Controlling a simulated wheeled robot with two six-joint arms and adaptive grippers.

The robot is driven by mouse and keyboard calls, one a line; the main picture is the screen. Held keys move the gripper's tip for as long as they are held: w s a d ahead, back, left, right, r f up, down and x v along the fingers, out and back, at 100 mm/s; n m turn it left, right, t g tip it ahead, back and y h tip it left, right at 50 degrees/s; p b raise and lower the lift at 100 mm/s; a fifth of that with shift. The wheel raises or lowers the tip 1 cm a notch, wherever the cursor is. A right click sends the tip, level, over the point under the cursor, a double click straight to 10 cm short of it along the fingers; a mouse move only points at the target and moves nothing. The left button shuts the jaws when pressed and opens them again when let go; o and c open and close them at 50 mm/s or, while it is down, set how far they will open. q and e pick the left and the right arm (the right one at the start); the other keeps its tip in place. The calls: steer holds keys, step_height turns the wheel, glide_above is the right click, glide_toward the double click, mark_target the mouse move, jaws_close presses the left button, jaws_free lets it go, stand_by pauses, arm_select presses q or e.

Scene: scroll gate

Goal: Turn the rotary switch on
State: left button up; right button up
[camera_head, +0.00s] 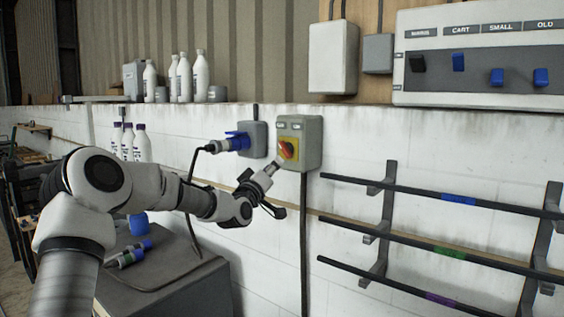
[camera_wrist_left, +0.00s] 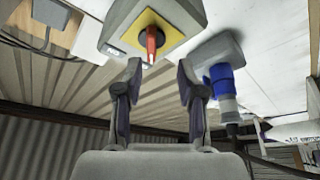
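The rotary switch is a grey wall box (camera_head: 311,142) with a yellow plate and a red handle (camera_head: 286,150). In the left wrist view the red handle (camera_wrist_left: 152,45) stands out from the yellow plate (camera_wrist_left: 140,34), seen nearly edge-on and lined up with the gap between my fingers. My left gripper (camera_head: 270,172) is just below and in front of the switch in the head view. In the wrist view the left gripper (camera_wrist_left: 159,75) is open, its two fingers apart with nothing between them, short of the handle. My right gripper is not in view.
A grey socket with a blue plug (camera_head: 238,142) and hanging cable sits left of the switch. Black rails (camera_head: 440,198) project from the wall at right. A switch panel (camera_head: 480,57) hangs above them. White bottles (camera_head: 185,78) stand on the ledge at left.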

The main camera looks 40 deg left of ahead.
mark_target(283, 151)
arm_select(q)
steer(key=p+x, duration=0.2)
steer(key=x, duration=0.2)
steer(key=r+p+x, duration=0.1)
steer(key=x, duration=0.3)
steer(key=shift+s+d+r+p, duration=0.1)
steer(key=shift+s+r+p, duration=0.15)
steer(key=shift+p, duration=0.15)
steer(key=shift+d, duration=0.1)
jaws_close()
